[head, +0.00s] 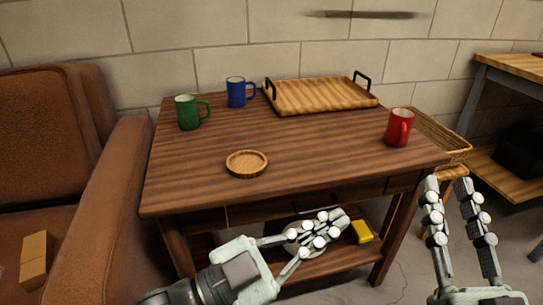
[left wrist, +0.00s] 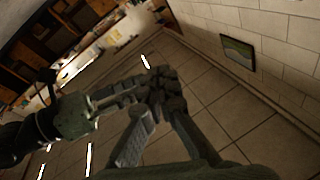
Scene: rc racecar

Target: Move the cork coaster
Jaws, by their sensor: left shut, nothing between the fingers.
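The cork coaster (head: 246,164) is a round tan disc with a raised rim. It lies flat on the wooden table (head: 300,140), near the front edge and left of the middle. My left gripper (head: 325,228) is in front of the table's front edge, lower in the picture and to the right of the coaster. Its fingers are shut and hold nothing. It also shows in the left wrist view (left wrist: 158,85), where no coaster is seen. My right gripper (head: 448,185) is open and empty, right of the table, with its fingers pointing up.
A green mug (head: 187,112), a blue mug (head: 236,92) and a wooden tray (head: 318,97) with black handles stand at the back. A red mug (head: 399,128) stands at the right. A yellow object (head: 362,231) is on the lower shelf. A brown armchair (head: 105,205) adjoins the left side.

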